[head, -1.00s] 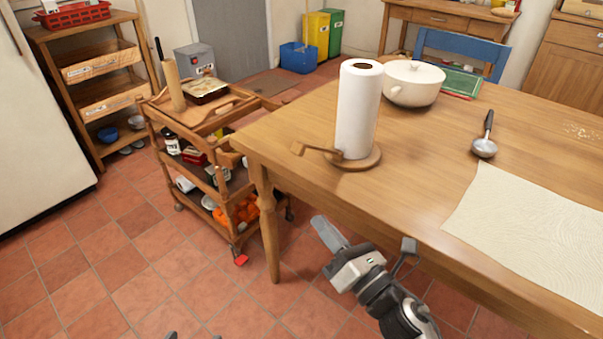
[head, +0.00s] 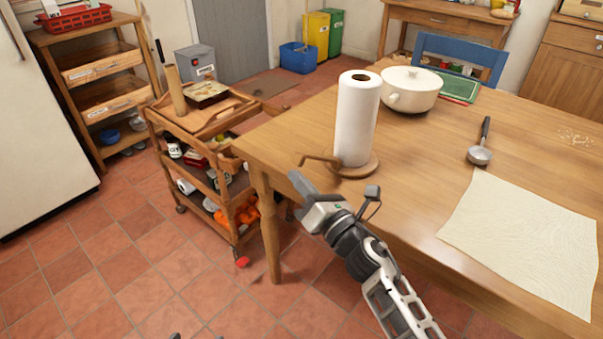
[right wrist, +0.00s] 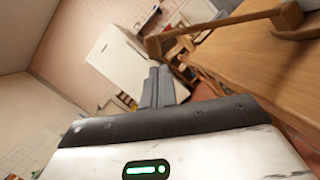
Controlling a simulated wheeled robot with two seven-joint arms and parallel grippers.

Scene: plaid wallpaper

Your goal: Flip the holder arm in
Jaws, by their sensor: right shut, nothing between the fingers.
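The paper towel holder stands upright near the table's left edge, with a white roll (head: 357,120) on its round wooden base (head: 366,168). Its wooden holder arm (head: 318,159) sticks out to the left over the table edge, with a short upturned end. In the right wrist view the holder arm (right wrist: 215,24) crosses the top and joins the base (right wrist: 296,22) at the right. My right gripper (head: 296,178) is shut and empty, just below and left of the arm's outer end in the head view. Its shut fingers (right wrist: 157,76) appear apart from the arm.
The wooden table (head: 415,165) carries a white pot (head: 411,92), a ladle (head: 480,152) and a cream mat (head: 525,235). A loaded wooden trolley (head: 203,150) stands left of the table. Tiled floor is clear in front.

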